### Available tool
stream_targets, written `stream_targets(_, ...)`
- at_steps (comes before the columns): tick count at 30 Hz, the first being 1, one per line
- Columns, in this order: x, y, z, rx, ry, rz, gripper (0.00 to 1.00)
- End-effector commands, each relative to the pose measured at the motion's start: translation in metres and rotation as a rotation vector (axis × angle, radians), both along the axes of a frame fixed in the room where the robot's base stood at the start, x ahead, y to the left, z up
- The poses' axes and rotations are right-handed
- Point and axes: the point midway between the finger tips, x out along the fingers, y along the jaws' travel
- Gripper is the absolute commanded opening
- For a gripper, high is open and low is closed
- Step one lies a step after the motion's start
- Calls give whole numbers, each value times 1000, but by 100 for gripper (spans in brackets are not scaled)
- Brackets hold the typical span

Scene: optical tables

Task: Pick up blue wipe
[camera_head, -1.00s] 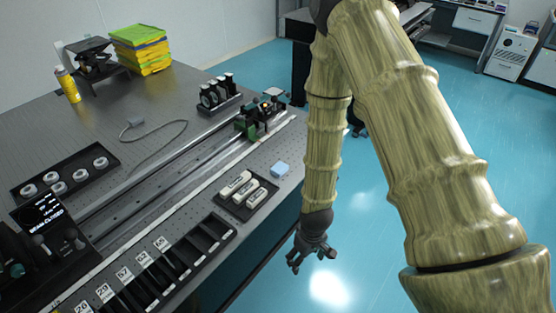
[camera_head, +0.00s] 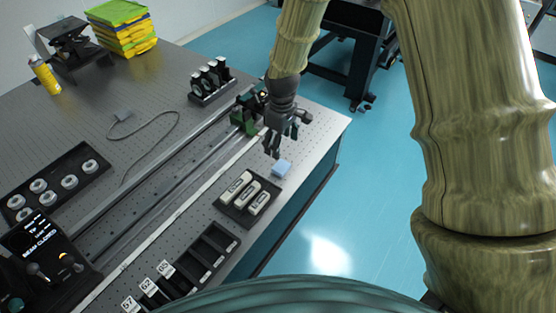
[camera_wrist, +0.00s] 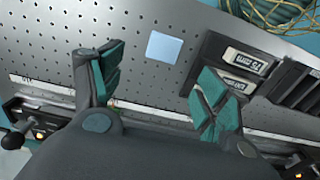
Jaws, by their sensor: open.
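The blue wipe (camera_head: 281,168) is a small pale blue square block lying on the perforated table top, near its right edge. In the wrist view the wipe (camera_wrist: 164,47) lies flat beyond my fingers, between them and a little above the fingertip line. My gripper (camera_head: 277,145) hangs over the table just behind the wipe in the head view, apart from it. In the wrist view my gripper (camera_wrist: 158,85) has its two green-padded fingers spread wide with nothing between them.
A black tray (camera_head: 227,213) with white labelled blocks sits close beside the wipe. A green and black rail device (camera_head: 244,119) stands just left of my gripper. A black slotted rack (camera_head: 208,262) lies nearer. The table's right edge is close to the wipe.

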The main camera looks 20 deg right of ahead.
Motion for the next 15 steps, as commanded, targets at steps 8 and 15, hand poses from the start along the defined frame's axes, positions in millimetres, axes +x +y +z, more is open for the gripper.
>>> stream_targets(8, 1, -2, -36, 0, 6, -3, 75)
stream_targets(15, 2, -1, -50, 0, 4, -2, 75)
